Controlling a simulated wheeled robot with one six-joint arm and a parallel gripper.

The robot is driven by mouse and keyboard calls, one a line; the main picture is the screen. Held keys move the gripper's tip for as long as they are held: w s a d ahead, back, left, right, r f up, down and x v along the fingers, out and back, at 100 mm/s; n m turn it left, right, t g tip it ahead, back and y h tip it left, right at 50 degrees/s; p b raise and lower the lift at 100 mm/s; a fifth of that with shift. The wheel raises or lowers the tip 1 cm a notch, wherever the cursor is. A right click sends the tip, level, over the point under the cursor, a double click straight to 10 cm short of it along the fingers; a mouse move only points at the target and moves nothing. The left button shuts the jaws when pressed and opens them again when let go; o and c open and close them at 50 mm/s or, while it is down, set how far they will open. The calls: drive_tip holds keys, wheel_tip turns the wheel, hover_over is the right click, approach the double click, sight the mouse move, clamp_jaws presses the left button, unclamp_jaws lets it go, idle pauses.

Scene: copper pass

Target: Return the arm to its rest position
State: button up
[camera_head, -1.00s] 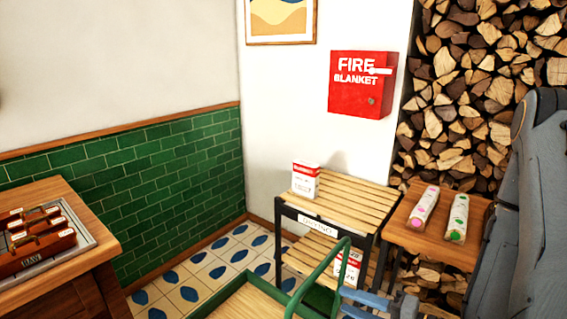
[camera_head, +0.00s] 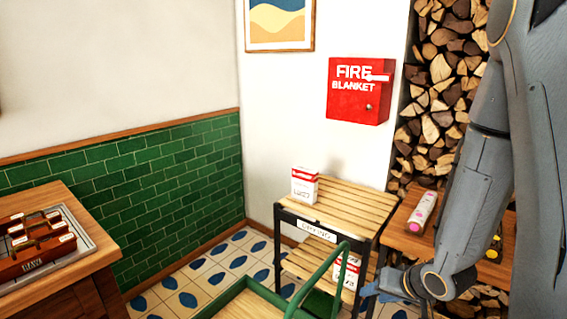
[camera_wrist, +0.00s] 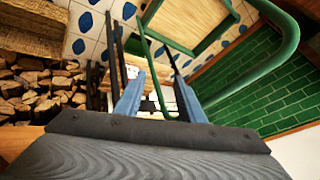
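My gripper (camera_head: 372,289) is low at the right of the head view, beside the slatted rack's lower right side, and my forearm and wrist hide part of it. In the wrist view, my gripper's two blue fingers (camera_wrist: 160,98) stand apart with nothing held between them. Pale shapes and a green rail show beyond the fingers. My arm comes down from the upper right of the head view, bent at the wrist.
A slatted rack (camera_head: 345,210) carries a red-and-white carton (camera_head: 305,186), with another carton (camera_head: 347,272) below. A green-railed cart (camera_head: 236,290) stands in front. A wooden side table (camera_head: 404,232) holds a pink-dotted tube (camera_head: 421,212). Stacked logs (camera_wrist: 40,92) lie at left of the wrist view.

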drive_tip(key=s+a+r+n+g+h, duration=0.1)
drive_tip(key=s+a+r+g, duration=0.1)
drive_tip(key=s+r, duration=0.4)
drive_tip(key=s+a+r+n+g+h, duration=0.1)
drive_tip(key=s+a+r+g+h, duration=0.1)
drive_tip(key=s+r, duration=0.4)
drive_tip(key=shift+s+a+r+n+g, duration=0.35)
drive_tip(key=shift+s+a+g, duration=0.2)
drive_tip(key=shift+s+g, duration=0.5)
drive_tip(key=shift+w, duration=0.1)
idle(0.4)
